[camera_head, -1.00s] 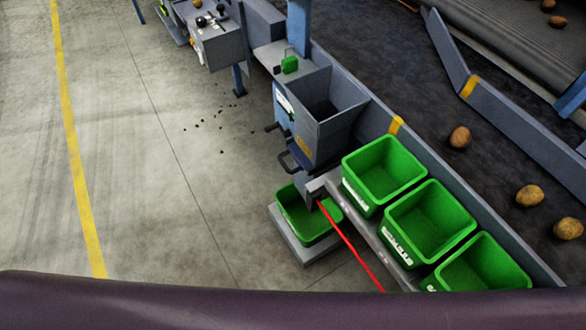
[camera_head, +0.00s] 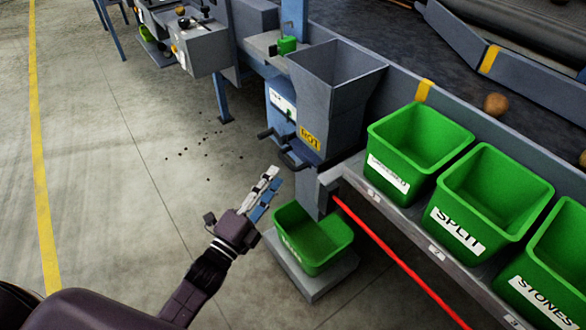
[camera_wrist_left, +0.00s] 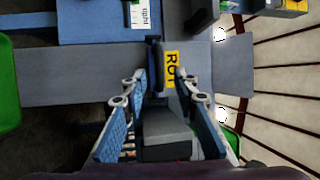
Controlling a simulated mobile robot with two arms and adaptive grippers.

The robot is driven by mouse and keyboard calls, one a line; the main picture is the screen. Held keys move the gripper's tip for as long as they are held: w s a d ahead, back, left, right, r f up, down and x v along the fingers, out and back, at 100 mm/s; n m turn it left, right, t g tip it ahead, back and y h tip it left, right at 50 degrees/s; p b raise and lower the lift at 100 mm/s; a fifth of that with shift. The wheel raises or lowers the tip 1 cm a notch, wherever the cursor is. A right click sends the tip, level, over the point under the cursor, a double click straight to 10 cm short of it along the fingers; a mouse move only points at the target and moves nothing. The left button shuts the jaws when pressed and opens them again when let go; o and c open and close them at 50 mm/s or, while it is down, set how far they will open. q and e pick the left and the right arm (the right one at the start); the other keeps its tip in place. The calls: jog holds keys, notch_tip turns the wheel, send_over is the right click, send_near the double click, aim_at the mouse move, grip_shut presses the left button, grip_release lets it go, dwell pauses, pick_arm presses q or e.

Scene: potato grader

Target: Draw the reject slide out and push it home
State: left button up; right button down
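The grey hopper (camera_head: 335,85) has a yellow ROT label (camera_head: 309,138) low on its front. Two dark handles stick out to its left, an upper one (camera_head: 267,133) and a lower one (camera_head: 294,159). I cannot tell which belongs to the reject slide. My left gripper (camera_head: 272,180) is just left of and below the lower handle, apart from it in the head view. In the left wrist view my left gripper (camera_wrist_left: 160,75) is open, fingers spread, with a dark upright bar (camera_wrist_left: 154,52) ahead beside the ROT label. My right gripper is not in view.
A green bin (camera_head: 318,262) stands on a low grey platform (camera_head: 335,283) under the hopper. Green labelled bins (camera_head: 395,182) line the shelf at right, with a red line (camera_head: 400,262) below its edge. A green button box (camera_head: 287,45) is above.

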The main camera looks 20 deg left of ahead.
aim_at(287, 160)
pick_arm(q)
jog(key=x, duration=0.7)
jog(key=shift+f, duration=0.15)
jog(key=shift+c, duration=0.5)
